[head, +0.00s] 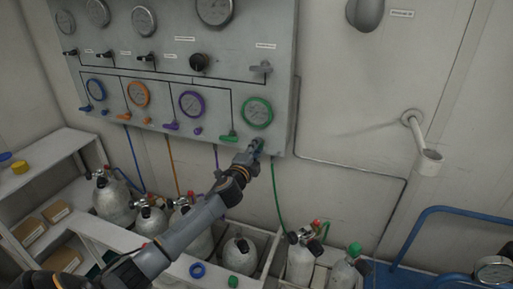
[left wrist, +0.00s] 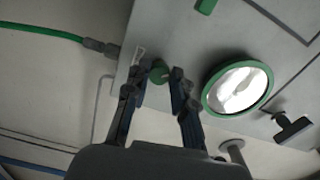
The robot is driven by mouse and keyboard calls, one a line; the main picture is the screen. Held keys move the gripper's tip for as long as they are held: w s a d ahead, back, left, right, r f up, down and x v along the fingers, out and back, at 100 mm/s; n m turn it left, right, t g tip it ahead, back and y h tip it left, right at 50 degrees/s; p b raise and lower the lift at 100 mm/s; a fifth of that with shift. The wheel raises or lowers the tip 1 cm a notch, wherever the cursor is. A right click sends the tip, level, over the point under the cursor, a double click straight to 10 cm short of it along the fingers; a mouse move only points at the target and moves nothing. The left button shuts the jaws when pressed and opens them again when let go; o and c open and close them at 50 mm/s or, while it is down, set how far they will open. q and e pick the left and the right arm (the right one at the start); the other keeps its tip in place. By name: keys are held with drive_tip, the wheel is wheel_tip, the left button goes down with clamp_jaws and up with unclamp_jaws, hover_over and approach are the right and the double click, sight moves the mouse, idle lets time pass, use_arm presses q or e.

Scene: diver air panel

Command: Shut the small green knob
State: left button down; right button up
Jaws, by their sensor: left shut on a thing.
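The small green knob (left wrist: 158,72) sits on the grey panel (head: 178,62), below the green-rimmed gauge (head: 257,112). That gauge also shows in the left wrist view (left wrist: 238,87), to the right of the knob. My left gripper (head: 257,146) is at the panel's lower right edge. In the left wrist view my left gripper (left wrist: 162,76) has its two fingertips on either side of the small green knob and is shut on it. In the head view the gripper hides the knob. My right gripper is in neither view.
A green lever (head: 228,138) is close left of the gripper. A green hose (head: 277,190) hangs below the panel. Several cylinders stand beneath, including a grey one (head: 240,254). A white pipe stub (head: 427,160) juts from the wall at right. The wall between is clear.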

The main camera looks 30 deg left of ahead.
use_arm(q)
drive_tip(key=shift+m+p, duration=0.85)
drive_tip(key=shift+m, duration=2.95)
drive_tip(key=c, duration=1.1)
unclamp_jaws()
drive_tip(key=v, duration=1.2)
